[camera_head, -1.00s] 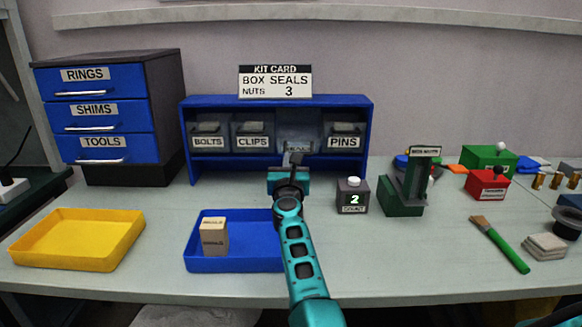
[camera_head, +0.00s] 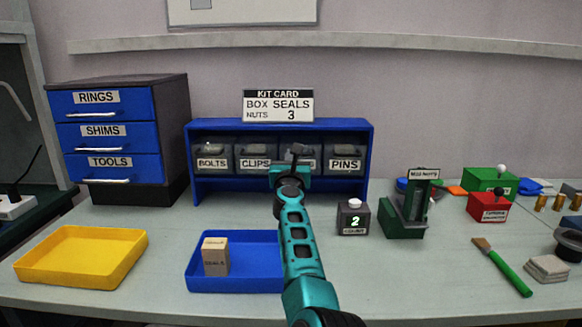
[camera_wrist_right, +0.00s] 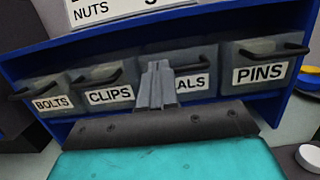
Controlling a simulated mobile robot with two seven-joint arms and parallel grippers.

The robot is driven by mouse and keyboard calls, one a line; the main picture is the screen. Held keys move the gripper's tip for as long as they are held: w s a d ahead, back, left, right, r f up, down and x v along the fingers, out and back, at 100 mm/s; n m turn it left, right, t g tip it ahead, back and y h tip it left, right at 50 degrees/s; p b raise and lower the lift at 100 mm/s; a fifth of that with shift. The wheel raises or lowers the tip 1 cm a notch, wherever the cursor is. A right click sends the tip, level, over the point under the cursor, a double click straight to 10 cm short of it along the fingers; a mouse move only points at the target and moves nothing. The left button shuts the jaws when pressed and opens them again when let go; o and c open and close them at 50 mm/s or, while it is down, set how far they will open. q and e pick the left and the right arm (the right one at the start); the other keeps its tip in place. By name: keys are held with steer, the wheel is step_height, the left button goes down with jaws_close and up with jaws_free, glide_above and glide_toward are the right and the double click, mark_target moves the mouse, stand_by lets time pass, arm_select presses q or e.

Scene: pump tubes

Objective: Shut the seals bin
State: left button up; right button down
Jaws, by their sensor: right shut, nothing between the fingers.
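The seals bin (camera_head: 309,158) is a grey bin in the blue rack, between the clips and pins bins. Its front looks level with its neighbours, and part of its label is covered by my gripper. In the right wrist view the seals bin (camera_wrist_right: 195,83) shows the letters "ALS" right behind the fingers. My right gripper (camera_head: 296,152) is shut and empty, in front of the seals bin. In the right wrist view its fingertips (camera_wrist_right: 157,75) overlap the bin's front; I cannot tell whether they touch. My left gripper is not in view.
The blue rack (camera_head: 281,127) also holds the bolts (camera_head: 212,162), clips (camera_head: 254,162) and pins (camera_head: 345,165) bins. A blue tray (camera_head: 235,285) with a small box (camera_head: 216,256) lies in front. A counter (camera_head: 353,217) stands right of my arm.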

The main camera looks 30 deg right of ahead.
steer(key=shift+w+d+r, duration=0.2)
steer(key=shift+w+r, duration=0.1)
steer(key=shift+r, duration=0.1)
stand_by(0.5)
